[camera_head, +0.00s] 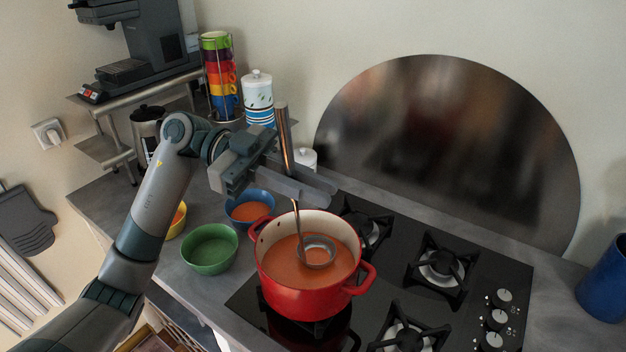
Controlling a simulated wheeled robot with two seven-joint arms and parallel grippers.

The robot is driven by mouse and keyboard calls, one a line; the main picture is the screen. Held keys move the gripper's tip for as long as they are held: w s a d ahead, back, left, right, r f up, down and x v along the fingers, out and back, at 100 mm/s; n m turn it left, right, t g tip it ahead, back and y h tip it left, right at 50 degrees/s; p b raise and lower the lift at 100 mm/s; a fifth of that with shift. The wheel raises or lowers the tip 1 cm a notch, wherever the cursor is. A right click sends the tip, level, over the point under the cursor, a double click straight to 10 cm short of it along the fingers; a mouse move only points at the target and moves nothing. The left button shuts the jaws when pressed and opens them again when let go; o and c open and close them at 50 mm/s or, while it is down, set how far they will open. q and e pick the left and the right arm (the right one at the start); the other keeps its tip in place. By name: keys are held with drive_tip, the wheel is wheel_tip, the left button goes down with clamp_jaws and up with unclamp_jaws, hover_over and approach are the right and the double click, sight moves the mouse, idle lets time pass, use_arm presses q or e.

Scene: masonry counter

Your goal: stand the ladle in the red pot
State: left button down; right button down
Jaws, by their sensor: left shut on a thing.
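The red pot (302,300) stands on the left front burner of the black hob and holds orange-red soup. The ladle (298,222) is upright, slightly tilted, with its bowl at the soup surface inside the pot and its handle rising above the rim. My left gripper (307,188) is shut on the ladle's handle, above the pot's back rim. Whether the ladle's bowl touches the pot's bottom cannot be told. My right gripper does not show.
A green bowl (209,258), a blue bowl (262,196) and a yellow bowl (177,222) stand left of the pot. White canisters (257,92) and a rack of coloured cups (222,80) stand behind. Other burners (440,264) are empty. A blue container (606,285) is at far right.

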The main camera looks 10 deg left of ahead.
use_arm(q)
drive_tip(key=shift+f+b, duration=0.3)
drive_tip(key=shift+f, duration=0.85)
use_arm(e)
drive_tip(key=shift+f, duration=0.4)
use_arm(q)
drive_tip(key=c, duration=1.7)
unclamp_jaws()
drive_tip(key=shift+o, duration=0.2)
drive_tip(key=shift+a+f, duration=0.1)
drive_tip(key=shift+a, duration=0.05)
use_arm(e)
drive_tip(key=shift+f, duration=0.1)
